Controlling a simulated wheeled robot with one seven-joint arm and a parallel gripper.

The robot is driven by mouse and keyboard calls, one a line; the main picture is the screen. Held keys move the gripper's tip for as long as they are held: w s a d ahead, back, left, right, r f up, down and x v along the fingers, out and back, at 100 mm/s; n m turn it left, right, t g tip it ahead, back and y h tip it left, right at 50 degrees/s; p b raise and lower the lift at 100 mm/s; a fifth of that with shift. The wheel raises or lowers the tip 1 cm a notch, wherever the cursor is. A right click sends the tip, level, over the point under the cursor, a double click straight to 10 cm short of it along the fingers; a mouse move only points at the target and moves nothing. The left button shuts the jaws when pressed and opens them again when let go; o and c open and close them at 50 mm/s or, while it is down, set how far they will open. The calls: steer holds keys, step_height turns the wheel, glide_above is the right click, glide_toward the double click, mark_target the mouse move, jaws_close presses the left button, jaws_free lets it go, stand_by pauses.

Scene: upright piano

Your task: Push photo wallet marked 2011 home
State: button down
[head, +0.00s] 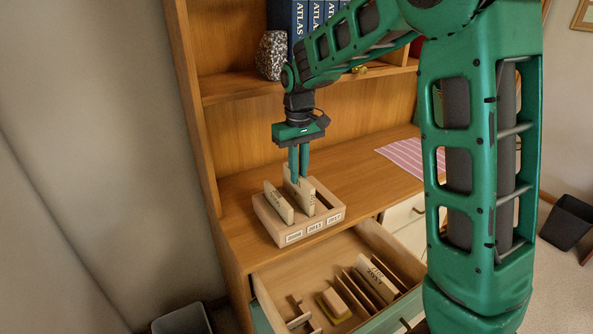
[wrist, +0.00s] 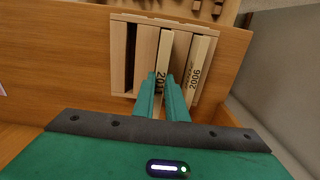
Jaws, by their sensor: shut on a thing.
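The photo wallet marked 2011 (head: 306,198) stands in the middle slot of a small wooden box (head: 326,215) and sticks up above its rim. In the wrist view the wallet (wrist: 165,52) shows "201", with the last digit hidden by a finger. My gripper (head: 299,178) is shut on this wallet from above; in the wrist view its green fingers (wrist: 164,85) are on either side of it. A wallet marked 2006 (wrist: 199,68) leans in the slot beside it, on the left in the head view (head: 277,203). The box's other end slot, labelled 2017, looks empty.
Below the box is an open drawer (head: 268,302) with dividers, a wallet that seems marked 2017 (head: 367,275) and small items. A striped cloth (head: 404,155) lies on the desk at right. A shelf (head: 228,85) with atlases and a speckled stone block overhangs behind.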

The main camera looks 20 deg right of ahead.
steer(key=shift+f, duration=2)
stand_by(2.2)
steer(key=c, duration=1.7)
jaws_free()
step_height(320, 180, up, 11)
steer(key=shift+f, duration=0.15)
